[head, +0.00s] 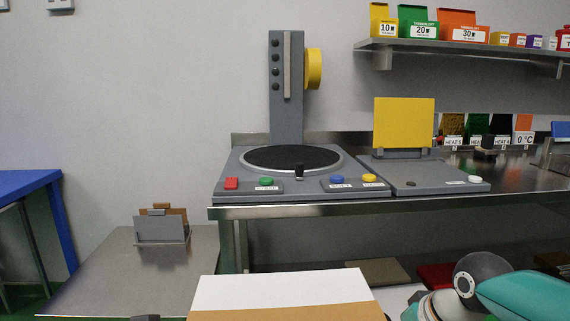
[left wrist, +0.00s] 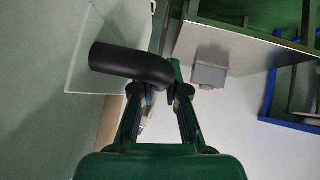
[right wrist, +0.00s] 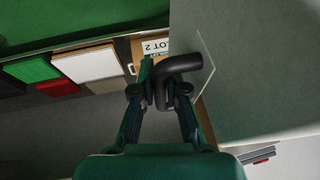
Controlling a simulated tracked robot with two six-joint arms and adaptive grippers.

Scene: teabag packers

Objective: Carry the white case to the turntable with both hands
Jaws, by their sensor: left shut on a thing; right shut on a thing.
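The white case (head: 280,291) shows at the bottom of the head view, white on top with a tan band along its near edge. In the left wrist view my left gripper (left wrist: 160,92) is shut on a black curved handle (left wrist: 125,64) at the case's side. In the right wrist view my right gripper (right wrist: 162,90) is shut on the other black handle (right wrist: 185,68). The turntable (head: 292,158) is a dark round disc on a grey base on the steel counter, beyond the case. Neither gripper's fingers show clearly in the head view.
A grey column (head: 286,90) with a yellow knob stands behind the turntable. Buttons line the base's front. A yellow panel (head: 404,122) stands to its right. A lower steel table (head: 110,270) with a small card holder (head: 162,227) is at left. The counter's front edge (head: 400,205) lies beyond the case.

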